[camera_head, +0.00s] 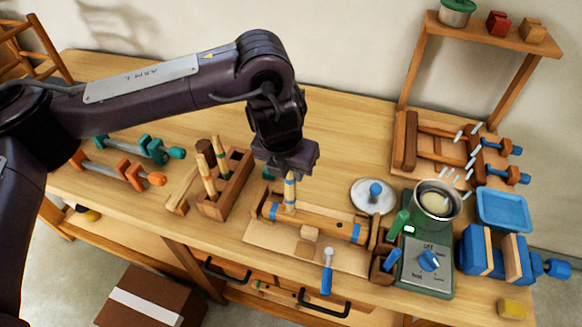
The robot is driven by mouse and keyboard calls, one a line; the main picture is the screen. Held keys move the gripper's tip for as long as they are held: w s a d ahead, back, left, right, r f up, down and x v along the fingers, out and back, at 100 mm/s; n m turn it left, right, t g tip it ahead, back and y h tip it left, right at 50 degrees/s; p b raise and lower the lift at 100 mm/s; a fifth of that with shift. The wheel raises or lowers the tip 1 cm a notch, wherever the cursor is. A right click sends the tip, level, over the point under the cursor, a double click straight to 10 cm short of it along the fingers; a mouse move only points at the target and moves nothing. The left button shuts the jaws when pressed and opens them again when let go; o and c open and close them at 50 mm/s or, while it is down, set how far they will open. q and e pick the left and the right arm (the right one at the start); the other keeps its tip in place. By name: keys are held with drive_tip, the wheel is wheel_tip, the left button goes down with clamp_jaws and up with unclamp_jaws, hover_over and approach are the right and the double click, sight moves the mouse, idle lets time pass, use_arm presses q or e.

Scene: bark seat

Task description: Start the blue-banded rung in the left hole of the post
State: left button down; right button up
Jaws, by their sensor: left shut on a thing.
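My left gripper (289,169) comes down from above and is shut on the upper end of the blue-banded rung (290,193). The rung is pale wood with blue bands and stands about upright. Its lower end is at the left part of the post (318,218), a wooden bar lying along a board, with a blue band near its right end. The left hole does not show, and I cannot tell whether the rung's tip is in it or only at the post's surface. My right gripper is not in view.
A wooden rack (232,186) with several upright rungs stands left of the post. Teal clamps (147,149) and orange clamps (124,173) lie further left. The back middle is clear.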

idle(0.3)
use_arm(q)
drive_tip(key=c, duration=1.2)
unclamp_jaws()
drive_tip(key=shift+c, duration=0.2)
drive_tip(key=v, duration=0.7)
drive_tip(key=shift+r+b, duration=0.3)
drive_tip(key=shift+s+a, duration=0.1)
